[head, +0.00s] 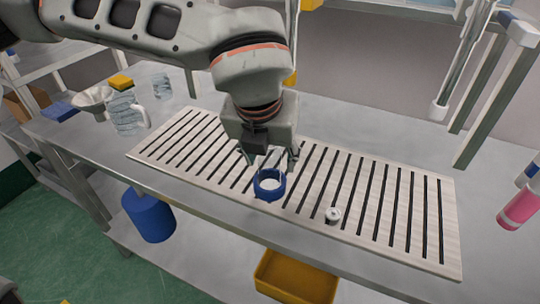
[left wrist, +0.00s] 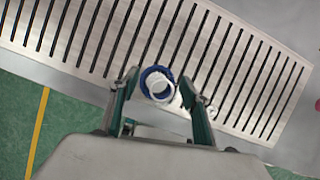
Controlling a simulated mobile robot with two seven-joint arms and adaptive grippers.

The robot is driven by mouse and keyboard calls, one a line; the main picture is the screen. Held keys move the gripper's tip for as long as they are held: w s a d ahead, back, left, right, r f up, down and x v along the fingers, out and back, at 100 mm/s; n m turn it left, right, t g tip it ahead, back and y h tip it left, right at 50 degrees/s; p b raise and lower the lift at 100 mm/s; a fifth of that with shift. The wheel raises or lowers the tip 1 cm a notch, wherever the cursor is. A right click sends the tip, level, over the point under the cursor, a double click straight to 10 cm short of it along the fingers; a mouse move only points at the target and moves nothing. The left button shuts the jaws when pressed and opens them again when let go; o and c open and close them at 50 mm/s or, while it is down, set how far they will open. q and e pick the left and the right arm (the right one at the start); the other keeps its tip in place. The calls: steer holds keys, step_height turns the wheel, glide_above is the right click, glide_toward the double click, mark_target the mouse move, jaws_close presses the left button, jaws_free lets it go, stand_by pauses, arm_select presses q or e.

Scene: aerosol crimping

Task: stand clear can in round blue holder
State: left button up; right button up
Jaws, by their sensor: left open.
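The round blue holder (head: 268,193) stands on the slatted board near its front edge. In the left wrist view the blue holder (left wrist: 147,75) shows between my fingers. A clear can (left wrist: 160,88) with a pale round rim appears upright in the holder; its wall is faint in the head view, and how deep it sits I cannot tell. My left gripper (head: 268,160) is open, pointing down, just above the holder. In the left wrist view the fingers of my left gripper (left wrist: 160,86) are on either side of the can, with no clear contact. My right gripper is out of view.
A small white round part (head: 333,214) lies on the slatted board (head: 440,245) to the right. Clear bottles (head: 126,113) and a white bowl (head: 92,97) stand at the left. A pink bottle (head: 519,208) is at the far right. A yellow bin (head: 295,278) is below the table.

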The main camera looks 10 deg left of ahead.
arm_select(q)
steer(key=shift+r, duration=0.1)
steer(key=shift+r, duration=0.25)
steer(key=p+v, duration=0.1)
steer(key=v, duration=1)
steer(key=shift+s+r, duration=0.25)
